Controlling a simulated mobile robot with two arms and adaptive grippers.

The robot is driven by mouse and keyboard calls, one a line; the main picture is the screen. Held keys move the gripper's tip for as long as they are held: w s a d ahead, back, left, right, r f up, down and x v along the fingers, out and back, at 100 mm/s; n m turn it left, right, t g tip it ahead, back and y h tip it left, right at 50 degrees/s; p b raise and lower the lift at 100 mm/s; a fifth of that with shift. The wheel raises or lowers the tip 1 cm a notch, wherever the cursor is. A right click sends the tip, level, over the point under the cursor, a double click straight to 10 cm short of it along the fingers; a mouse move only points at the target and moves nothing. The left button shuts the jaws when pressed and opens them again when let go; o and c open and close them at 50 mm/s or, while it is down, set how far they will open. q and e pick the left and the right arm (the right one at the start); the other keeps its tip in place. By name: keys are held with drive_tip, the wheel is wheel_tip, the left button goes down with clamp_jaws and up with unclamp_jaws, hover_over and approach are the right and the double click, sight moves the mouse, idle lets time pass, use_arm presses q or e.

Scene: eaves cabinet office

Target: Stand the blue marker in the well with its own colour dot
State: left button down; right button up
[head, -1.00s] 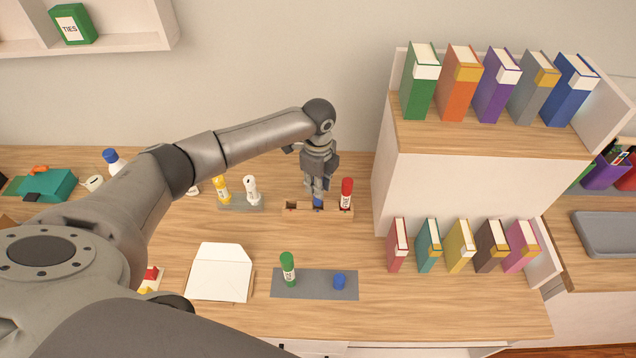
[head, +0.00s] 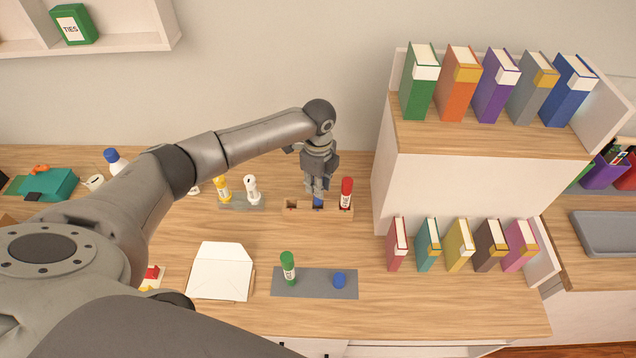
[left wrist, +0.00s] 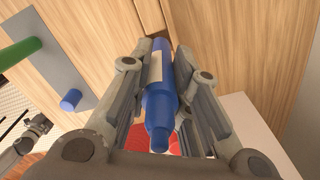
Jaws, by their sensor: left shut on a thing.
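The blue marker (left wrist: 160,85) is held upright between the fingers of my left gripper (head: 318,190). In the head view its lower part shows blue at the middle well of the wooden rack (head: 303,212); how deep it sits cannot be told. A red marker (head: 346,193) stands in the right well. The left well is empty. The colour dots cannot be made out.
A grey mat (head: 313,291) in front of the rack holds a green marker (head: 288,267) and a blue cap (head: 339,281). Yellow (head: 222,189) and white (head: 252,189) items stand left of the rack. A shelf unit (head: 440,205) rises close on the right.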

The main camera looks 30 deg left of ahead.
use_arm(q)
drive_tip(key=shift+r+p, duration=0.1)
drive_tip(key=shift+p, duration=0.2)
drive_tip(key=shift+f+b, duration=1.5)
drive_tip(key=shift+f, duration=1.15)
drive_tip(key=c, duration=1.3)
unclamp_jaws()
drive_tip(key=shift+o, duration=0.2)
drive_tip(key=shift+r, duration=0.3)
wheel_tip(320, 180, up, 12)
drive_tip(key=shift+f, duration=0.25)
